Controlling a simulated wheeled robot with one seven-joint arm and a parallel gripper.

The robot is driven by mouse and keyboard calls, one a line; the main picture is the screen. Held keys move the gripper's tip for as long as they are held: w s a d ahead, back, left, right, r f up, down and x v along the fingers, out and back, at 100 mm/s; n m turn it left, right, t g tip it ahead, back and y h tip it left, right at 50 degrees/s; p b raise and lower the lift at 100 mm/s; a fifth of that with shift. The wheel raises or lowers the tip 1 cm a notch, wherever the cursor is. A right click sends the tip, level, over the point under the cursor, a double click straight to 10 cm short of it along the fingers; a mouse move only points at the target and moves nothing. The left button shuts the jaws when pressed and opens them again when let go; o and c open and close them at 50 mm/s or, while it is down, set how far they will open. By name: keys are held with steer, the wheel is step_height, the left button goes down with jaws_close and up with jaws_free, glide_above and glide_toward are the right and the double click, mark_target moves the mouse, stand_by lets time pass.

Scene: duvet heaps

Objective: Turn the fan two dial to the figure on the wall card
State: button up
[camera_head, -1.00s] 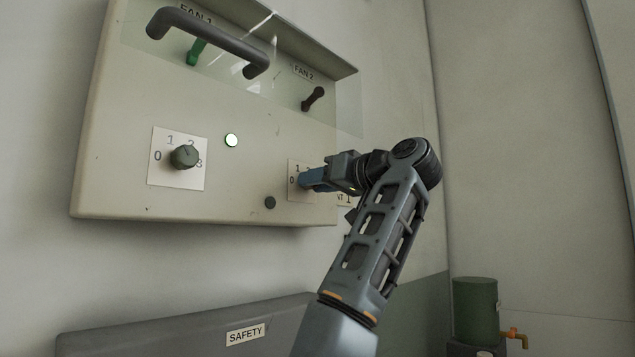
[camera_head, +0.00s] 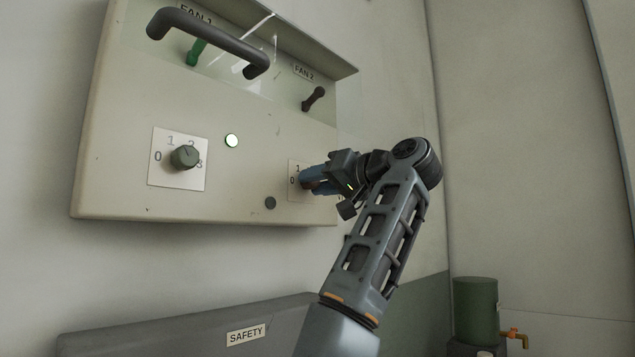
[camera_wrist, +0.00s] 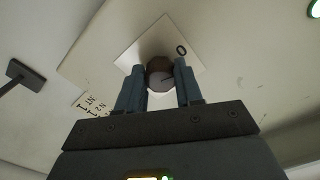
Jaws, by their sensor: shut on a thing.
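The fan two dial (camera_wrist: 159,72) is a dark round knob on a white square scale plate (camera_head: 293,170) at the panel's lower right. My gripper (camera_head: 308,179) is at this dial, and in the wrist view its two blue fingers (camera_wrist: 158,88) are shut on the knob from both sides. A 0 shows on the plate in the wrist view, and 0 and 1 show in the head view; the other figures are hidden. The wall card (camera_wrist: 92,103) shows partly in the wrist view beside the panel, its print tilted and hard to read. In the head view my gripper hides it.
Above are the fan two lever (camera_head: 313,98), dark, and the fan one lever (camera_head: 196,51), green, behind a clear cover with a grey handle (camera_head: 210,38). The fan one dial (camera_head: 184,157) and a lit lamp (camera_head: 231,140) are left. A safety box (camera_head: 190,330) stands below.

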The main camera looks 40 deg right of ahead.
steer(key=shift+r+m+p, duration=0.1)
steer(key=shift+m+p, duration=0.45)
steer(key=shift+m, duration=3.65)
steer(key=o, duration=1)
steer(key=shift+o, duration=0.2)
steer(key=shift+s, duration=0.1)
steer(key=s+b, duration=0.2)
steer(key=s, duration=0.5)
steer(key=shift+s, duration=0.35)
steer(key=shift+d, duration=0.1)
